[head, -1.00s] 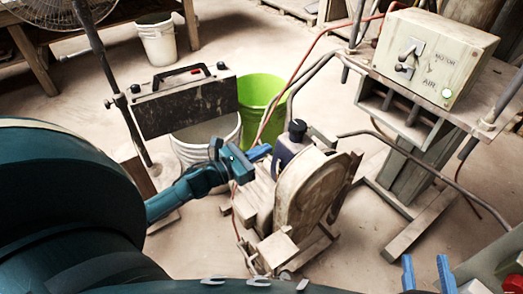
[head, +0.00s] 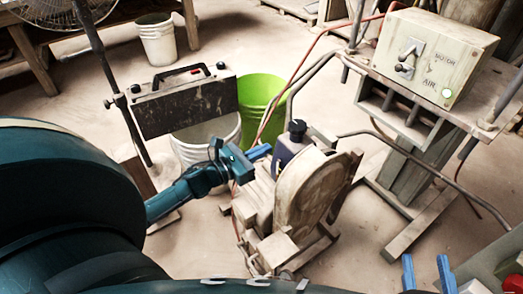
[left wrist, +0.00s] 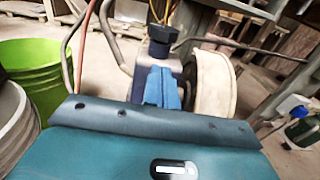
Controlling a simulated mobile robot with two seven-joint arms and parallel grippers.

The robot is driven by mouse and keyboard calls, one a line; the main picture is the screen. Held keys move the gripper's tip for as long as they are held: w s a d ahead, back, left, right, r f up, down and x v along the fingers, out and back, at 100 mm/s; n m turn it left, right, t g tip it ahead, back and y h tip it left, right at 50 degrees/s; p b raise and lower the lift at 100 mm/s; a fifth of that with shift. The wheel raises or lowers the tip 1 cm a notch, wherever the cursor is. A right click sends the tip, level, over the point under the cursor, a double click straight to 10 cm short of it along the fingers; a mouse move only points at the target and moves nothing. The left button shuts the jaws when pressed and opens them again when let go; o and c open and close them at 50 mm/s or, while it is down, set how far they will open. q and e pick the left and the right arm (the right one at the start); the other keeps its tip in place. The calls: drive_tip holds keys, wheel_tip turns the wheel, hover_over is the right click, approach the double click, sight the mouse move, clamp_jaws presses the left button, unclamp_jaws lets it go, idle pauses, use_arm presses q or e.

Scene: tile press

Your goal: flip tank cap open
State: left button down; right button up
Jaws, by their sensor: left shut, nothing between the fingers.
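The dark tank cap (head: 297,126) sits on top of the small dark blue tank (head: 288,150) of the dusty machine, and looks closed. The cap also shows in the left wrist view (left wrist: 163,35), just beyond my fingers. My left gripper (head: 259,152) is shut and empty, to the left of the tank and a little lower than the cap. In the left wrist view its blue fingers (left wrist: 162,88) hide part of the tank. They look apart from the cap; exact distance to the tank is unclear. My right gripper (head: 426,274) is open and empty at the bottom right.
A large round dusty guard (head: 310,195) stands right of the tank. A green bucket (head: 260,95) and a white bucket (head: 207,140) stand behind my left gripper. A red hose and bent metal tubes pass close to the tank. A control box (head: 435,60) sits on a stand at the right.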

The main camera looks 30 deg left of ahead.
sight(291, 136)
use_arm(q)
drive_tip(key=shift+b+x, duration=0.5)
drive_tip(key=shift+x, duration=0.9)
drive_tip(key=shift+b+x, duration=0.5)
drive_tip(key=shift+x, duration=0.7)
drive_tip(key=shift+b+x, duration=0.4)
drive_tip(key=shift+x, duration=0.65)
drive_tip(key=shift+s+r, duration=0.15)
drive_tip(key=shift+s, duration=0.05)
